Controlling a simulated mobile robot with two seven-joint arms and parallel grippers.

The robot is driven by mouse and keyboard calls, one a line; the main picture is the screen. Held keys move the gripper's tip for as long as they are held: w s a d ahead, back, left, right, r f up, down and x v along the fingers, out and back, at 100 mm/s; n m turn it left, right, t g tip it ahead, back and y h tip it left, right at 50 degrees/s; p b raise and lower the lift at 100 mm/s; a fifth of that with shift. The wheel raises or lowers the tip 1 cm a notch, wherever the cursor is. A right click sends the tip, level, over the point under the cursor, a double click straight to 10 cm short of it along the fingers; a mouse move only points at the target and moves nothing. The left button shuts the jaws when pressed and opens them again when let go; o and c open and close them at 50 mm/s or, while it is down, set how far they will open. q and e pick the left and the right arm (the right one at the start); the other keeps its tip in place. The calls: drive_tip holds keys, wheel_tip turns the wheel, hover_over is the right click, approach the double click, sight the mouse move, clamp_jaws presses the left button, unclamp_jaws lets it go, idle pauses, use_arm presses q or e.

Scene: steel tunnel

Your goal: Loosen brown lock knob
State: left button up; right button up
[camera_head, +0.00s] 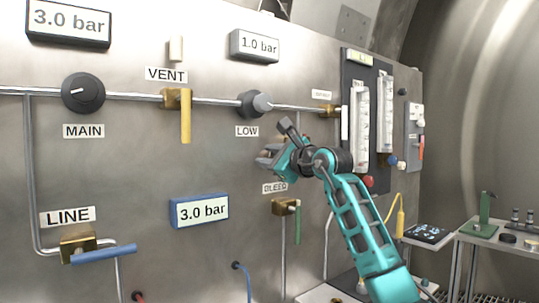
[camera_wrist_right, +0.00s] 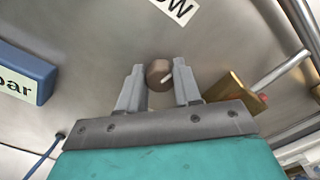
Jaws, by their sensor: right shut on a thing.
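The brown lock knob (camera_wrist_right: 158,74) is a small round knob on the steel panel, below the LOW label. It shows between the two grey fingers in the right wrist view. My right gripper (camera_head: 267,158) reaches the panel just below the LOW label and is shut on the knob, one finger on each side. In the head view the gripper hides the knob. The LOW regulator knob (camera_head: 254,103), dark with a grey face, sits above the gripper. My left gripper is in neither view.
Below the gripper is the BLEED valve (camera_head: 285,206) with a green handle. A blue 3.0 bar display (camera_head: 199,211) is at lower left. The VENT valve's yellow handle (camera_head: 185,116) hangs left. Flow tubes (camera_head: 360,127) stand right, and a side table (camera_head: 490,236) holds small items.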

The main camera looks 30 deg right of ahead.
drive_tip(key=m+p, duration=0.1)
drive_tip(key=m, duration=0.2)
drive_tip(key=shift+m, duration=0.4)
drive_tip(key=m+p, duration=0.1)
drive_tip(key=m, duration=0.1)
drive_tip(key=shift+m, duration=0.4)
drive_tip(key=shift+m+p, duration=0.55)
drive_tip(key=shift+m, duration=0.35)
drive_tip(key=shift+r+m+p, duration=0.1)
drive_tip(key=shift+m+p, duration=0.25)
drive_tip(key=shift+m, duration=0.45)
drive_tip(key=m+p, duration=0.1)
drive_tip(key=m, duration=0.1)
drive_tip(key=shift+d+m, duration=0.1)
drive_tip(key=shift+m, duration=0.2)
drive_tip(key=shift+m+p, duration=0.65)
drive_tip(key=shift+m, duration=0.35)
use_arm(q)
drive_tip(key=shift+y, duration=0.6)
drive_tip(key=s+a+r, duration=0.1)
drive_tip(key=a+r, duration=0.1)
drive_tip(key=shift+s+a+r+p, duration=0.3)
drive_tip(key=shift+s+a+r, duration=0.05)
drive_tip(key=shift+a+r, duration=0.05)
use_arm(e)
drive_tip(key=shift+m, duration=0.6)
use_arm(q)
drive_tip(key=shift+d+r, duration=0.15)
